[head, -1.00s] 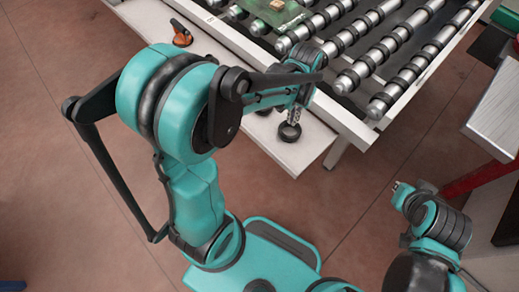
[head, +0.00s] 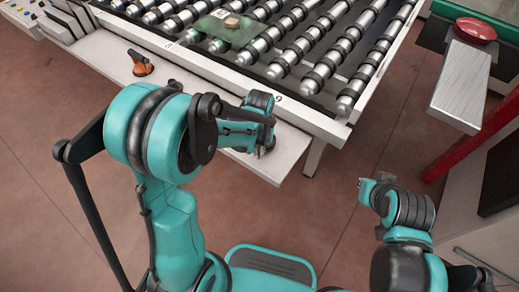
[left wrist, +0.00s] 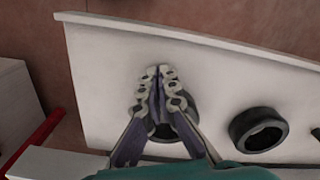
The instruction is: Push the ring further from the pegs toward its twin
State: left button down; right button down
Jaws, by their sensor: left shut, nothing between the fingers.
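In the left wrist view my left gripper (left wrist: 165,72) is shut and empty, its fingers reaching over a white ledge (left wrist: 105,80). One dark ring (left wrist: 194,110) lies behind and partly under the fingers; contact with it cannot be told. A second, similar dark ring (left wrist: 258,130) lies flat to the right, apart from the first. In the head view the left gripper (head: 263,150) is low over the ledge near its front corner, and my arm hides the rings. My right gripper (head: 363,187) is over the floor, its jaw state unclear. I cannot make out the pegs.
A roller table (head: 320,125) stands behind the ledge, carrying a green glass sheet (head: 215,30). An orange-handled item (head: 140,65) sits on the ledge at left. A metal-topped stand (head: 462,85) and red bar (head: 470,145) are at right. Another dark thing (left wrist: 316,132) shows at the wrist view's right edge.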

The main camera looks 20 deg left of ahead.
dwell(0.3)
pick_arm(q)
jog(key=shift+w, duration=1.2)
